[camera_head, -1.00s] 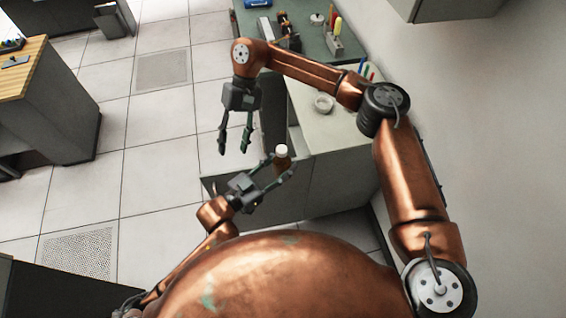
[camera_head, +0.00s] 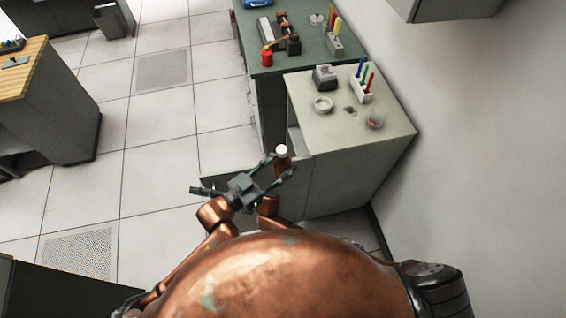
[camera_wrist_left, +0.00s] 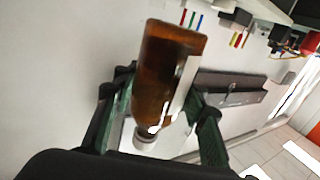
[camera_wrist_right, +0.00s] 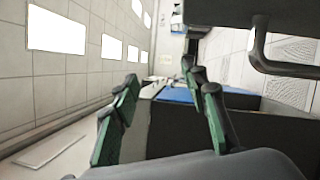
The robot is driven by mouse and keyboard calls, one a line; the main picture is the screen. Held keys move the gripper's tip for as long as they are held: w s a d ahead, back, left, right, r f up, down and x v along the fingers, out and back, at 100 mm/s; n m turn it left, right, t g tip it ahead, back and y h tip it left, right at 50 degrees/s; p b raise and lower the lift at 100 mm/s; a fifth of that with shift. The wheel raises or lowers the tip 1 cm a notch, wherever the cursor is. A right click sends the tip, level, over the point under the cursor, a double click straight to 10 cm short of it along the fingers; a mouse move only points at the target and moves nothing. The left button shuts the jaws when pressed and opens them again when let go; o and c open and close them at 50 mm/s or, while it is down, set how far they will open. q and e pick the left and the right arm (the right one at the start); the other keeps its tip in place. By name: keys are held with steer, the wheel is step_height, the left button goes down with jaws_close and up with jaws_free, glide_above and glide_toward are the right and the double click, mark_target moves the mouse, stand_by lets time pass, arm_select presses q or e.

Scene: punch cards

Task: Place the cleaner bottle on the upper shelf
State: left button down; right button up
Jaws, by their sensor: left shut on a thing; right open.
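The cleaner bottle is brown with a white cap (camera_head: 281,150). In the head view it stands out between my left gripper's fingers, at the near edge of the grey cabinet. My left gripper (camera_head: 279,172) is shut on it. In the left wrist view the brown bottle (camera_wrist_left: 165,70) is between the fingers (camera_wrist_left: 160,122), its cap towards the palm. In the right wrist view my right gripper (camera_wrist_right: 163,112) is open and empty. I cannot make out which surface is the upper shelf.
The grey cabinet (camera_head: 360,150) carries a round dish (camera_head: 323,104), a pen holder (camera_head: 361,90) and a small glass (camera_head: 375,121). A green-topped bench (camera_head: 265,60) with tools is behind it. A wall cabinet (camera_head: 440,8) hangs at upper right.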

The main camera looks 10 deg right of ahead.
steer(key=s+d+f+m+h, duration=0.2)
steer(key=d+f+m+h, duration=0.15)
steer(key=d+f, duration=0.8)
steer(key=s+d+f+m+h, duration=0.3)
steer(key=d+f, duration=0.5)
steer(key=f, duration=0.7)
steer(key=s+d+f+m+t+h, duration=0.1)
steer(key=s+d+f+m+h, duration=0.25)
steer(key=d+f+m, duration=0.5)
steer(key=s+d+f+m+t+h, duration=0.15)
steer(key=d+f+m+h, duration=0.35)
steer(key=d, duration=0.6)
steer(key=s+d+f+m+g+h, duration=0.1)
steer(key=s+d+f+m, duration=0.3)
steer(key=s, duration=0.8)
steer(key=s+d+f+m+g+h, duration=0.2)
steer(key=s+d+m, duration=0.4)
steer(key=s, duration=0.6)
steer(key=s+d+f+m+g+h, duration=0.1)
steer(key=s+d+f+m+g, duration=0.2)
steer(key=s+d+f+m, duration=0.2)
steer(key=s+d+f, duration=0.1)
steer(key=s+d, duration=0.2)
steer(key=s, duration=0.4)
steer(key=shift+f+g, duration=0.35)
steer(key=shift+f, duration=0.05)
steer(key=shift+s, duration=0.1)
